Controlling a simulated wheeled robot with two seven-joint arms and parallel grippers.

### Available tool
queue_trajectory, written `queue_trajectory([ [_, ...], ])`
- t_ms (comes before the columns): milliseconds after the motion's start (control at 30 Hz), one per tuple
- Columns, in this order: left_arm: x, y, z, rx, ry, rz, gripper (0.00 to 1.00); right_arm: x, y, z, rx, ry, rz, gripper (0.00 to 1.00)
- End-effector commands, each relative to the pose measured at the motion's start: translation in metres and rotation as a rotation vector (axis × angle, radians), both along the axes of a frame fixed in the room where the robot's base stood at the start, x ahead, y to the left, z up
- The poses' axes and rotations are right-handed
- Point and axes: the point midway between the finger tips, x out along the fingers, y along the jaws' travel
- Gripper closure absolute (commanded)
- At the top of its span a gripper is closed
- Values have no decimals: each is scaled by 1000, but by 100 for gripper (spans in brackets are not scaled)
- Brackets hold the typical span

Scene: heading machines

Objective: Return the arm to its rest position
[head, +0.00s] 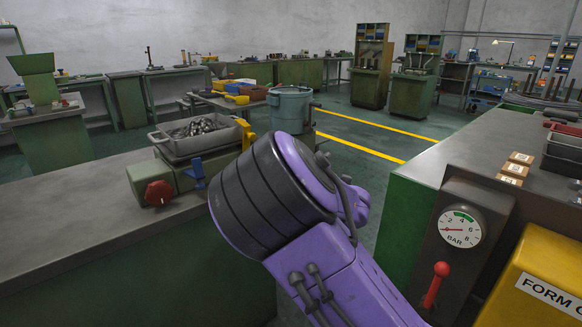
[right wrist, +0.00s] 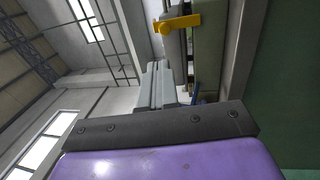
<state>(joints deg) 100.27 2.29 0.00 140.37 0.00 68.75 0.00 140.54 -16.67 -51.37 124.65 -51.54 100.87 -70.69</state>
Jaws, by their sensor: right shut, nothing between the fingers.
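My right arm (head: 330,255), purple with a dark ribbed joint, rises from the bottom of the head view across the middle. Its gripper does not show there. In the right wrist view my right gripper (right wrist: 161,68) shows its two grey fingers pressed together, with nothing between them. They stick out past a dark bar and my purple wrist. A green surface with a yellow part (right wrist: 180,22) lies beyond and to the right of the fingertips, apart from them. My left gripper is in neither view.
Left is a grey-topped green bench (head: 75,225) with a metal tray (head: 179,147) of metal parts and a red knob (head: 158,193). Right is another bench (head: 465,145) with a pressure gauge (head: 461,226) and red lever (head: 436,285). A floor aisle (head: 365,150) lies between.

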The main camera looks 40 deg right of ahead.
Motion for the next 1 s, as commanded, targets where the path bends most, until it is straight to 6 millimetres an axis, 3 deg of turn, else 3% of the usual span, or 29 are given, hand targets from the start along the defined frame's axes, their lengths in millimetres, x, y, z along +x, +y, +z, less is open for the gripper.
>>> queue_trajectory([
  [533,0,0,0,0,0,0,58,0,0,0,8,1,1,100],
  [667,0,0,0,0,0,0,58,-1,-8,-4,179,2,-18,100],
  [733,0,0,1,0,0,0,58,-4,-15,-31,450,-5,-78,100],
  [800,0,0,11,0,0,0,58,-12,-11,-95,787,37,-177,100],
  [867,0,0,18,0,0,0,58,-25,-3,-148,1003,78,-268,100],
  [900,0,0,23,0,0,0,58,-37,5,-181,1128,107,-336,100],
  [1000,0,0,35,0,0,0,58,-82,31,-258,1391,175,-529,100],
])
